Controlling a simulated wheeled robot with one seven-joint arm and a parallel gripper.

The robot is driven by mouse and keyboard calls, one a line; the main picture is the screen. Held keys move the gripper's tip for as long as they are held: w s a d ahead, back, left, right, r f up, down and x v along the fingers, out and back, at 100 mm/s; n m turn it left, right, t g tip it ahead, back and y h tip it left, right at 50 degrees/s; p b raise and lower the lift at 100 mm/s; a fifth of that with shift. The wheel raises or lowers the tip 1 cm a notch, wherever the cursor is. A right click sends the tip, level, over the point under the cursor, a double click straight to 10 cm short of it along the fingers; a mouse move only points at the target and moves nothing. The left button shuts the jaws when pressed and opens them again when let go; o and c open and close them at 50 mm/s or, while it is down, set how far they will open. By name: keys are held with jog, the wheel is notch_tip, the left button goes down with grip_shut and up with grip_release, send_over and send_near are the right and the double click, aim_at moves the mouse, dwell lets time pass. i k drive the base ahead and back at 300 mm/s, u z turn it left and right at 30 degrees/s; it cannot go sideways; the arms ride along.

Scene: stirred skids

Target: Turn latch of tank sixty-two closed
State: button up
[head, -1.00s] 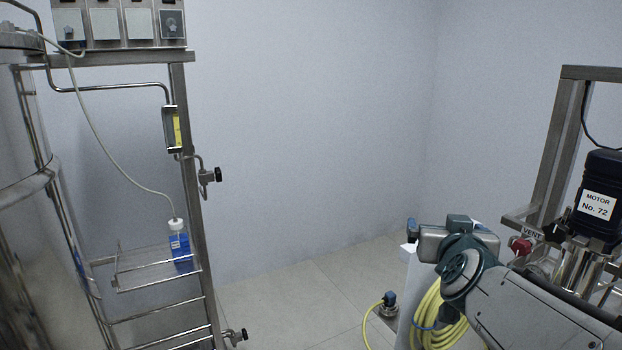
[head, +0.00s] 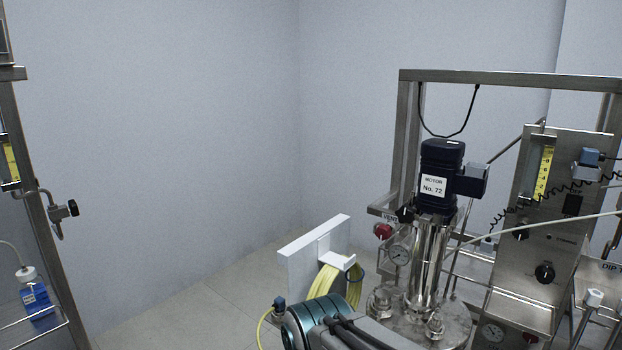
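In the head view a stirred skid stands at the right, with a black motor (head: 440,175) labelled "MOTOR No. 72" on a shiny metal column (head: 428,265). Below it is a metal tank lid (head: 450,328) with fittings. I see no label reading sixty-two and cannot make out a latch. My arm shows at the bottom middle, in front of the skid's lower left. My gripper is out of the frame.
A white panel (head: 300,258) with a coiled yellow hose (head: 352,285) stands left of the skid. A steel control panel (head: 545,260) with knobs is at the right. Another frame (head: 30,180) with a blue bottle (head: 36,302) is at the left. The floor (head: 190,308) between is clear.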

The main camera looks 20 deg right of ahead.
aim_at(406, 214)
jog(key=u, duration=0.3)
jog(key=k, duration=0.2)
jog(key=z, duration=1.25)
